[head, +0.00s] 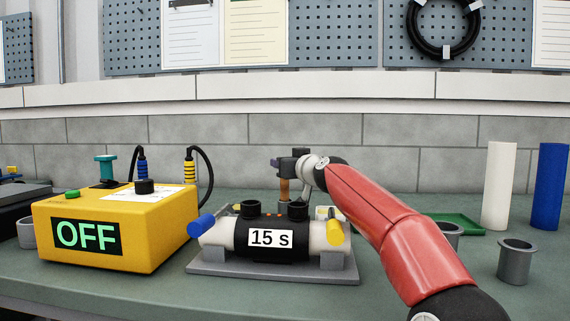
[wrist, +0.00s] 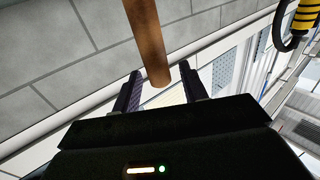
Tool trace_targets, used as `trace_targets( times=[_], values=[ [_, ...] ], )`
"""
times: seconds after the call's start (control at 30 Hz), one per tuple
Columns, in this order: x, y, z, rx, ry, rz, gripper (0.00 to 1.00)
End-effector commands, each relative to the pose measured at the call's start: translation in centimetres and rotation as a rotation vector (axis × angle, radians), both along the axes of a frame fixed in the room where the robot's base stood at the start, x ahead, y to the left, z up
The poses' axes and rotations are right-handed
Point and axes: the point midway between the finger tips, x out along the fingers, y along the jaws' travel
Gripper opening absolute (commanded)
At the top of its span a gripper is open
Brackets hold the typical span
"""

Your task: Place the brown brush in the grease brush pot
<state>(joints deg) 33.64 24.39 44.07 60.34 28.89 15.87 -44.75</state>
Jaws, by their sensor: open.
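The brown brush (head: 284,190) shows as a short brown upright cylinder behind the black device in the head view; its lower part is hidden. My gripper (head: 291,167) is at its top. In the wrist view, the brown brush (wrist: 149,40) reaches in from the top edge, its end between the two fingers of my gripper (wrist: 162,88). The fingers are open, with gaps beside the brush. A grey flanged pot (head: 515,262) stands at the right front; a second grey pot (head: 452,232) is partly hidden by my arm. I cannot tell which is the grease brush pot.
A black and white cylindrical device marked "15 s" (head: 270,238) stands on a grey plate before my gripper. A yellow box marked OFF (head: 115,232) is at left. A green tray (head: 460,222), white cylinder (head: 498,186) and blue cylinder (head: 550,187) are at right.

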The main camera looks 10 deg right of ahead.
Motion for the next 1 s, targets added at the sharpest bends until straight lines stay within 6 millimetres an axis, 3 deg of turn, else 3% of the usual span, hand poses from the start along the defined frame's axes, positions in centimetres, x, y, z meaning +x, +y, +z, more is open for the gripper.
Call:
trace_targets(
  times=[0.1,0.4,0.87,1.0],
  values=[
    [-2.0,-0.7,-0.6,-0.003,-0.004,-0.004,0.43],
    [-6.1,-2.2,0.2,-0.002,-0.003,-0.003,0.43],
    [-6.9,-2.2,0.6,-0.003,-0.002,-0.004,0.43],
    [-7.8,-2.3,1.9,-0.009,-0.014,-0.063,0.43]
  ],
)
